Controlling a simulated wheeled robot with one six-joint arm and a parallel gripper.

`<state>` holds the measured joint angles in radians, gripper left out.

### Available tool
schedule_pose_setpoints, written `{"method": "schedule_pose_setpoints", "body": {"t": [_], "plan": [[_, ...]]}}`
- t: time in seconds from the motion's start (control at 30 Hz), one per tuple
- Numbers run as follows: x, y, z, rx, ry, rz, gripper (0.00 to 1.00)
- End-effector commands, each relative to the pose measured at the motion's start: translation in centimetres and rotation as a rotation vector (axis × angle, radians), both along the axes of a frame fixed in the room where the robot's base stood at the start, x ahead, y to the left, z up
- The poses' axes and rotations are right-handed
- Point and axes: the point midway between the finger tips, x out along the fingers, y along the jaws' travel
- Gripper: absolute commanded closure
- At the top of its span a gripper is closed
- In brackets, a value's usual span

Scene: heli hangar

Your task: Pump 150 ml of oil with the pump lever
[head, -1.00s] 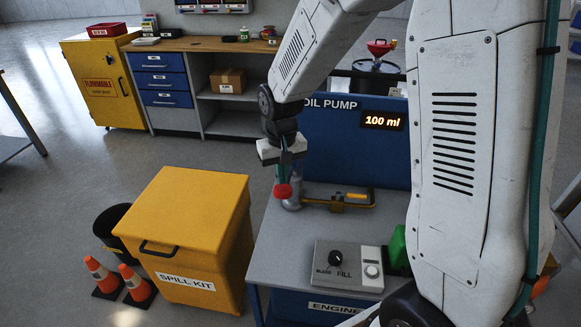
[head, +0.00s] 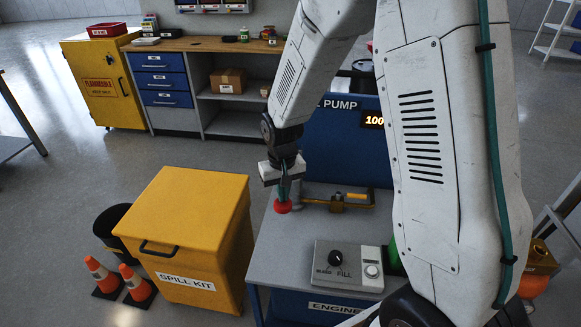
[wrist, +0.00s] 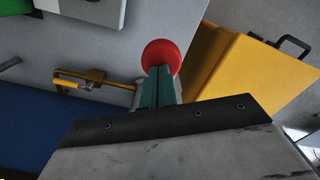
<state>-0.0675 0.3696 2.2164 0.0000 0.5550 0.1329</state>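The pump lever's round red knob (head: 283,206) is low over the left edge of the grey bench top (head: 262,248). My gripper (head: 284,198) points down onto it, its teal fingers closed on it. In the wrist view the red knob (wrist: 161,55) sits at the tips of the teal fingers (wrist: 160,88). The lever's shaft is hidden. The grey pump body (head: 296,193) is partly hidden behind the gripper.
A box with a black BLEED/FILL selector knob (head: 335,257) stands on the bench front.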

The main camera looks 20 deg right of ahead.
Motion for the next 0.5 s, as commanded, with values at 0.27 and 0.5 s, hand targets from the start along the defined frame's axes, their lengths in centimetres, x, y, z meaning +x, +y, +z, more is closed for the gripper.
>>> {"method": "schedule_pose_setpoints", "body": {"t": [0.27,0.5], "plan": [[0.0,0.0,-2.9,0.000,0.002,0.000,1.00],[-0.1,0.0,-5.3,0.000,0.003,0.000,1.00]]}}
